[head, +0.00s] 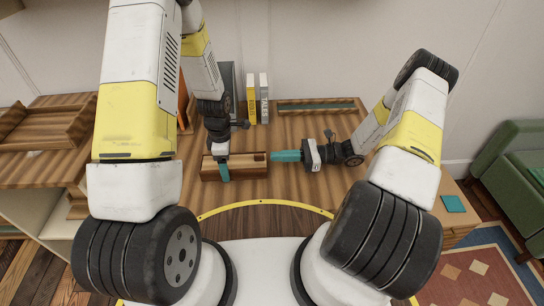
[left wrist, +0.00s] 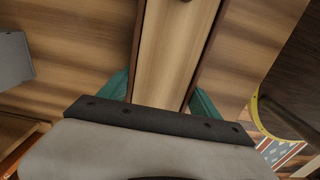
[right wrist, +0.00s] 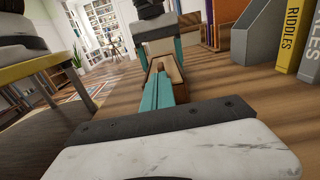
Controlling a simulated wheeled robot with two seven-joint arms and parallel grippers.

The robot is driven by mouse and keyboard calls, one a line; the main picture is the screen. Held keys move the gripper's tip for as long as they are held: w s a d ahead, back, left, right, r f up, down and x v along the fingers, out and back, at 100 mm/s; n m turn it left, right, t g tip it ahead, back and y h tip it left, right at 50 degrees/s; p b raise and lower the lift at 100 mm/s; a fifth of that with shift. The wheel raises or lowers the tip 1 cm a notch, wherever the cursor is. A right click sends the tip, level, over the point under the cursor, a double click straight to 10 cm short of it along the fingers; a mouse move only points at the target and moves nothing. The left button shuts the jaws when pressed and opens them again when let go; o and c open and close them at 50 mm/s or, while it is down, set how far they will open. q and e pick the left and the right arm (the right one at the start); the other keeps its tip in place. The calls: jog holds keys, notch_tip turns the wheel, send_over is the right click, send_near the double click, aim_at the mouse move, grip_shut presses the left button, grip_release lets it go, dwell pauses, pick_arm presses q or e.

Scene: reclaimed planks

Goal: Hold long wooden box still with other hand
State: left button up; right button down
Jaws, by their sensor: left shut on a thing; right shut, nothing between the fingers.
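The long wooden box (head: 247,173) lies on the plank table in front of me, its length running left to right in the head view. My left gripper (head: 223,170) comes down from above and is shut across the box, with teal fingers on its two long sides. The left wrist view shows the box (left wrist: 172,50) between these fingers. My right gripper (head: 274,156) lies low and level at the box's right end, its teal fingers shut together and empty, pointing at it. The right wrist view shows the box (right wrist: 166,70) just beyond the fingertips; contact cannot be told.
A yellow book (head: 251,98) and a pale book (head: 264,98) stand at the back near a grey file holder (right wrist: 247,35). A shallow wooden tray (head: 345,104) lies at the back right. The table right of the books is mostly clear.

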pick_arm(q)
jog(key=shift+a, duration=0.2)
pick_arm(e)
jog(key=d, duration=1.1)
jog(key=shift+d, duration=0.15)
pick_arm(q)
jog(key=o, duration=1.7)
jog(key=shift+r, duration=3.5)
